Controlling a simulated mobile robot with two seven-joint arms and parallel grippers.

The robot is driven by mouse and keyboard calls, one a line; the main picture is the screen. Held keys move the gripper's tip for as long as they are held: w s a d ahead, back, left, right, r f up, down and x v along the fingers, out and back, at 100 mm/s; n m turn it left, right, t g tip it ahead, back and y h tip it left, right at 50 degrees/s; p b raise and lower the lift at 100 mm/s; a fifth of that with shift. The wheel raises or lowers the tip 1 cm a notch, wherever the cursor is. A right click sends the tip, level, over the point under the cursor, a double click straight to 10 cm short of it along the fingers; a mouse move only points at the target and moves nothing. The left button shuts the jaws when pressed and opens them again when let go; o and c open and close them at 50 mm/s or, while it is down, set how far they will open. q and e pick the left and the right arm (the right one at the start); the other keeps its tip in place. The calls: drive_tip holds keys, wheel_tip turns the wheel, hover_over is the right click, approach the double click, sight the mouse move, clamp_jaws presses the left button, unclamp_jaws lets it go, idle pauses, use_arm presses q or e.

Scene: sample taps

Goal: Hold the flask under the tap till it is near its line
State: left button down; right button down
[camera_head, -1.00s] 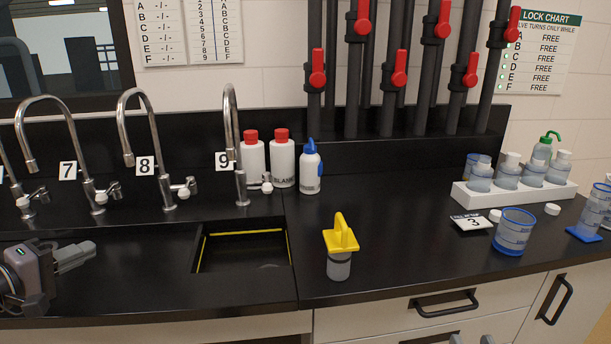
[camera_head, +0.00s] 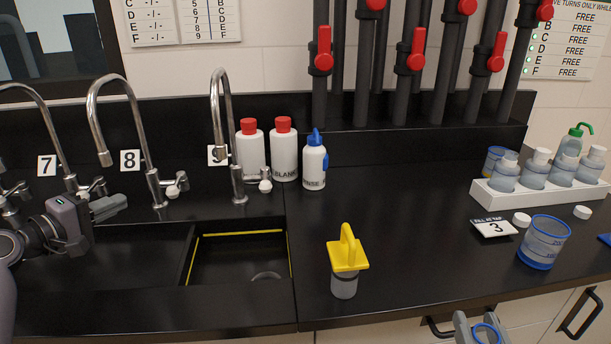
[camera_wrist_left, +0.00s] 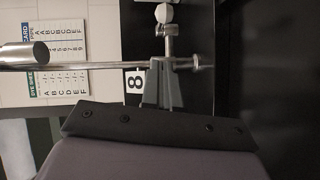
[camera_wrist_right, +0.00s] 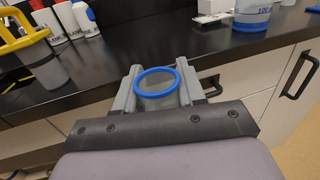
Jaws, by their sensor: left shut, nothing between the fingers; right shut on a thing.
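My right gripper (camera_head: 478,328) is low at the front edge of the counter, partly cut off in the head view. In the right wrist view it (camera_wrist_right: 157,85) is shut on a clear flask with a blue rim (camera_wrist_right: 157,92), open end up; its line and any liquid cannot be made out. My left gripper (camera_head: 112,207) is shut and empty, raised over the back of the counter between taps 7 and 8 (camera_head: 152,180). The left wrist view shows its closed fingers (camera_wrist_left: 160,85) in front of a tap. Tap 7 (camera_head: 65,165) and tap 9 (camera_head: 234,165) stand beside tap 8.
A sink (camera_head: 190,265) opens below tap 9. A yellow-handled container (camera_head: 345,268) stands right of it. A card (camera_head: 494,228) reads 3, beside a blue-rimmed beaker (camera_head: 543,243). A white rack (camera_head: 500,197) holds bottles. Bottles (camera_head: 285,155) stand behind.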

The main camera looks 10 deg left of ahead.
drive_tip(key=shift+r, duration=0.2)
drive_tip(key=shift+r+p, duration=0.45)
drive_tip(key=shift+p, duration=0.1)
use_arm(q)
drive_tip(key=w+d+f, duration=0.1)
drive_tip(key=w+d, duration=0.3)
drive_tip(key=w, duration=0.1)
drive_tip(key=shift+w+d+f, duration=0.15)
drive_tip(key=shift+d, duration=0.25)
drive_tip(key=shift+d, duration=0.15)
use_arm(e)
drive_tip(key=shift+w, duration=0.25)
